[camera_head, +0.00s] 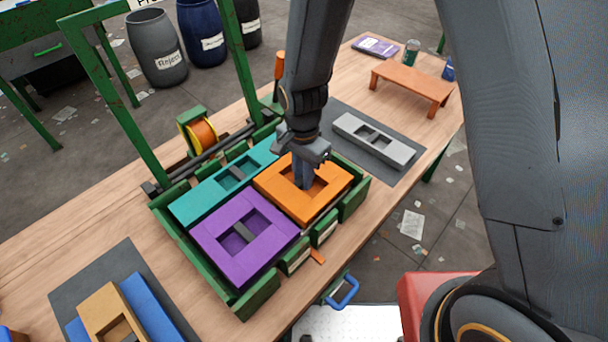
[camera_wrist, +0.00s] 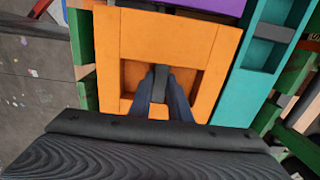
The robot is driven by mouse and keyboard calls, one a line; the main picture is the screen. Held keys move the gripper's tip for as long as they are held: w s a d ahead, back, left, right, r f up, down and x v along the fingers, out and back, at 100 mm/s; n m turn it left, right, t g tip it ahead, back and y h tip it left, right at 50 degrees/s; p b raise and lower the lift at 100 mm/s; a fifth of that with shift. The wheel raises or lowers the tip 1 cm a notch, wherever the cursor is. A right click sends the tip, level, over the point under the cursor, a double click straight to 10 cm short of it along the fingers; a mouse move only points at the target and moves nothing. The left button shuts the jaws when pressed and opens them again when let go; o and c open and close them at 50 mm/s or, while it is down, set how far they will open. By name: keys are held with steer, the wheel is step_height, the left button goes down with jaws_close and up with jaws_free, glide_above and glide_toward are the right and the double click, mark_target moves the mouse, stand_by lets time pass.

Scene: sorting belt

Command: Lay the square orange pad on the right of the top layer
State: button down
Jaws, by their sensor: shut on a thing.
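The square orange pad (camera_head: 331,191) lies flat in the right part of the green crate (camera_head: 259,303), next to the square purple pad (camera_head: 271,262) and the long teal pad (camera_head: 196,203). My gripper (camera_head: 304,184) reaches down into the orange pad's central opening. In the wrist view my gripper (camera_wrist: 160,88) is shut on the dark bar across the opening of the orange pad (camera_wrist: 130,35). The pad looks level and close to the layer; I cannot tell whether it touches what is beneath. The arm and fingers hide part of its far side.
A grey pad (camera_head: 350,127) lies on a dark mat at the right. Tan and blue pads lie on another mat (camera_head: 68,298) at the lower left. A small orange bench (camera_head: 410,79) stands at the back right. Green posts and an orange strap reel (camera_head: 201,132) stand behind the crate.

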steer(key=shift+f, duration=0.55)
steer(key=c, duration=1.6)
jaws_free()
steer(key=shift+o, duration=0.2)
steer(key=shift+r+b, duration=1)
steer(key=shift+r, duration=2.9)
steer(key=shift+d, duration=0.1)
steer(key=d+r+n, duration=0.3)
steer(key=d+r, duration=0.1)
steer(key=d, duration=0.6)
steer(key=shift+s+t, duration=0.3)
steer(key=shift+s, duration=0.1)
steer(key=s+d+r+n, duration=0.1)
steer(key=d, duration=0.2)
steer(key=s+d+r+n, duration=0.1)
steer(key=s+d+n, duration=0.1)
steer(key=d, duration=0.2)
steer(key=s+d+r+n, duration=0.1)
steer(key=s+d+n, duration=0.1)
steer(key=d, duration=0.2)
steer(key=shift+s+r+t, duration=0.15)
steer(key=shift+t, duration=0.25)
steer(key=shift+c, duration=0.3)
